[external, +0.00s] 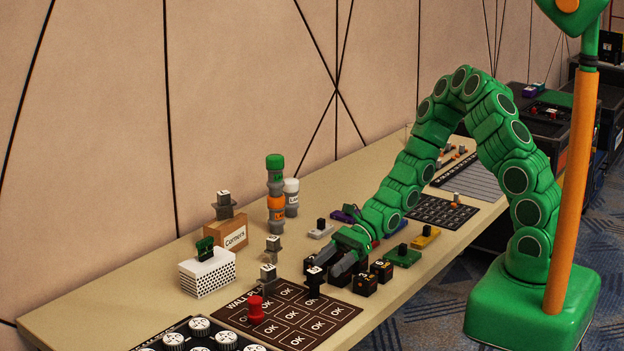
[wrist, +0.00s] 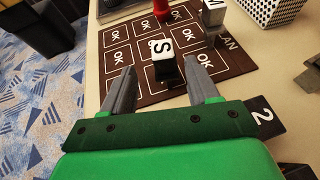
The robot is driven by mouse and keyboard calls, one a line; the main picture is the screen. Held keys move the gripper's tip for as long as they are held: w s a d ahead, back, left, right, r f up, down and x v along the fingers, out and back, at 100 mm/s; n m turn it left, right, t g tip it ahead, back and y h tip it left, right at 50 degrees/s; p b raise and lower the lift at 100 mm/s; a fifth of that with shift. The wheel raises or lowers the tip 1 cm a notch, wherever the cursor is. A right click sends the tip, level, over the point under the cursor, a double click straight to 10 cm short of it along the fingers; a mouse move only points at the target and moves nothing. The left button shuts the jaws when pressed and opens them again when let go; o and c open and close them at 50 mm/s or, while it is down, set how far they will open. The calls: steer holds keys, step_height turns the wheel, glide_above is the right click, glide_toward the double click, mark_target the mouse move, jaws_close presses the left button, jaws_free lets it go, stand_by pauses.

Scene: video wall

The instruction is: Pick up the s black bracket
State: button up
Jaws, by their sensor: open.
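The s black bracket is a small black piece with a white top marked S. In the wrist view the s black bracket (wrist: 167,72) stands on the dark OK mat (wrist: 125,52), in line with the gap between my fingertips. In the external view the bracket (external: 313,286) stands near the right part of the mat (external: 289,336). My gripper (wrist: 161,68) is open and empty, with one grey finger to each side of the bracket. In the external view my gripper (external: 332,267) is low, just right of the bracket. Contact cannot be told.
A red piece (external: 256,309) stands on the mat. Grey brackets (external: 268,278) stand behind it, one near the M-marked bracket (wrist: 213,18). Black numbered blocks (external: 364,285) are close on my gripper's right. A white perforated box (external: 207,273) stands at the left.

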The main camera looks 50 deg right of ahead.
mark_target(309, 277)
steer(key=shift+w+r+x, duration=0.1)
steer(key=shift+x, duration=0.8)
steer(key=shift+w+r+x, duration=0.1)
steer(key=shift+x, duration=0.75)
steer(key=shift+w+r+x, duration=0.15)
steer(key=shift+x, duration=1.7)
steer(key=shift+c, duration=0.2)
jaws_close()
steer(key=shift+r, duration=5)
